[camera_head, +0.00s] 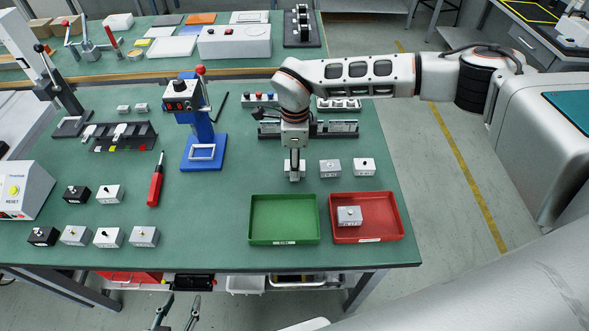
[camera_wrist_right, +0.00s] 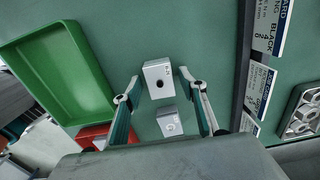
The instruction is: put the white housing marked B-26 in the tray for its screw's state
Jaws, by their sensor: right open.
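A white housing (camera_wrist_right: 158,78) lies between the spread fingers of my right gripper (camera_wrist_right: 160,78) in the right wrist view. Its small mark seems to read B-26, and a dark round spot shows on its face; I cannot tell how any screw sits. In the head view the right gripper (camera_head: 294,170) is pointing down over this housing (camera_head: 292,174), hiding part of it. The green tray (camera_head: 254,240) is empty in front. My left gripper (camera_head: 180,312) is open and empty at the bottom edge.
Two light housings (camera_head: 330,168) (camera_head: 364,166) stand right of the right gripper. Several white and black housings (camera_head: 107,237) stand at left. A red screwdriver (camera_head: 155,185) and a blue stand (camera_head: 203,150) are left of centre. Racks (camera_head: 335,128) stand behind the gripper.

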